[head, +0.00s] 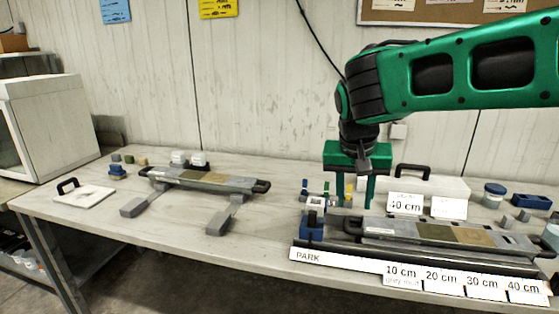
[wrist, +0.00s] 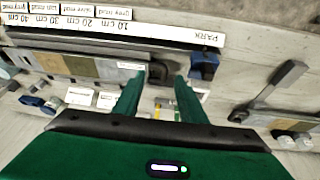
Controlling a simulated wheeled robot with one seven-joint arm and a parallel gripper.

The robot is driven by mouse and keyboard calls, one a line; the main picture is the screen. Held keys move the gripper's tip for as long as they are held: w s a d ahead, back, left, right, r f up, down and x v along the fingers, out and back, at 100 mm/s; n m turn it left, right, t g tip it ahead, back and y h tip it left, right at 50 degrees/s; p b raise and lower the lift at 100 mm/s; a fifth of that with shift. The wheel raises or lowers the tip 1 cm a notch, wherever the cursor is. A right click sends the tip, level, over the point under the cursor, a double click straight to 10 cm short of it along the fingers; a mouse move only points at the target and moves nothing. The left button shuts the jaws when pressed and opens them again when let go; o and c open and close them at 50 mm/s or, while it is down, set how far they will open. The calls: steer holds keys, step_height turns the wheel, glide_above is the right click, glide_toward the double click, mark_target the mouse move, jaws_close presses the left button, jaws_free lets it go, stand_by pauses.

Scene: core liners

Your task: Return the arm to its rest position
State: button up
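My green gripper (head: 355,205) hangs fingers-down over the right half of the bench, above the left end of the core liner rack. Its two fingers are apart, and the wrist view shows my gripper (wrist: 158,82) with nothing held between them. A black end handle (head: 351,224) of the rack lies below and in front of the fingertips. That handle (wrist: 158,72) also shows between the fingertips in the wrist view. My arm reaches in from the upper right. The gap between fingertips and rack is hard to judge.
A long rack with a grey and tan core (head: 472,237) sits behind the PARK and centimetre labels. A blue block (head: 312,231) stands at its left end. Another core rack (head: 201,179) rests at centre left. Small bottles and blocks stand behind. Bare bench (head: 262,215) lies between the racks.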

steer(key=s+d+f+m+g, duration=0.1)
steer(key=s+d+f, duration=0.1)
steer(key=s+d, duration=0.6)
steer(key=s+d+f+m+g, duration=0.1)
steer(key=s+d+f, duration=0.2)
steer(key=s+d, duration=0.5)
steer(key=s+d+f+y, duration=0.1)
steer(key=s+d+f, duration=0.1)
steer(key=s, duration=0.4)
steer(key=s+d+f+g+y, duration=0.1)
steer(key=s+d+f, duration=0.2)
steer(key=s, duration=0.2)
steer(key=shift+s+d+f+m, duration=0.2)
steer(key=shift+s+f+m, duration=0.1)
steer(key=shift+s, duration=0.05)
steer(key=shift+w+f+g, duration=0.25)
steer(key=shift+w+g, duration=0.05)
steer(key=shift+w, duration=0.35)
